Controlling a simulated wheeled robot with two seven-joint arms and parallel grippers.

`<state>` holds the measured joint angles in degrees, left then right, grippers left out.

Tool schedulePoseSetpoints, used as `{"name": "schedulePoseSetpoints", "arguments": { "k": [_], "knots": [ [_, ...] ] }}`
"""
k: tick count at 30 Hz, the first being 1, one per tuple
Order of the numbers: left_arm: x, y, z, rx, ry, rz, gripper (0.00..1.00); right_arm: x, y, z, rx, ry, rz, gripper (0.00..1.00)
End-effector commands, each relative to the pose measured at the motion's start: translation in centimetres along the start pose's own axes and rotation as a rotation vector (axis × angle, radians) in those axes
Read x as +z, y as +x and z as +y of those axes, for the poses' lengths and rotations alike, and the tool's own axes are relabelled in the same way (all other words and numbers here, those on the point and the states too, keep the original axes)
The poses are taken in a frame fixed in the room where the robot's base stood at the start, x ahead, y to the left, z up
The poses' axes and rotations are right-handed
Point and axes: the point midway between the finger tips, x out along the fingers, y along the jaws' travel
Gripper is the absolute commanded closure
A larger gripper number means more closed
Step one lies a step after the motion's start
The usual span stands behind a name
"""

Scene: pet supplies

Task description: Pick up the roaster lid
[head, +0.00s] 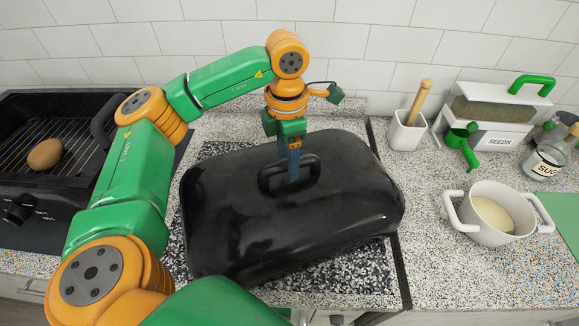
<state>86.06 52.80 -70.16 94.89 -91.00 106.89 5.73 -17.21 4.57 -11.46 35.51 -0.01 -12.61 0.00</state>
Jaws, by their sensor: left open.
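The roaster lid (300,220) is a large, glossy black, rounded rectangular cover lying in the middle of the counter, slightly tilted across the picture. Its black loop handle (278,181) stands on top near the centre. My left gripper (293,176) points down at the handle, with its blue fingers overlapping the handle's bar in the head view. Its jaws are open; I cannot tell exactly how the fingers sit around the bar. My right gripper is not in view.
A black roaster or grill (62,150) with a brown oval item (45,153) on its rack stands left. A white pot (487,218), seed dispenser (492,112), white holder (407,130) and jar (547,160) stand right. A tiled wall is behind.

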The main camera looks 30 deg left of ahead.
Motion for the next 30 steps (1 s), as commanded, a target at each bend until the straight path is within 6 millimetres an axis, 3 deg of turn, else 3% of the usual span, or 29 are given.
{"name": "schedulePoseSetpoints", "arguments": {
  "k": [8, 15, 30],
  "knots": [
    [0.02, 0.79, -0.01, 0.001, 0.001, -0.001, 0.34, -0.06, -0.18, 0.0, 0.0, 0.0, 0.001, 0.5],
    [0.02, 0.76, -0.01, 0.0, 0.001, -0.001, 0.99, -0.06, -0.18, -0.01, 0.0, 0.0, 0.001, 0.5],
    [0.04, 0.72, 0.01, 0.001, 0.001, -0.002, 1.0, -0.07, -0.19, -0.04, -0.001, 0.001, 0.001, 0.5]
  ]
}}
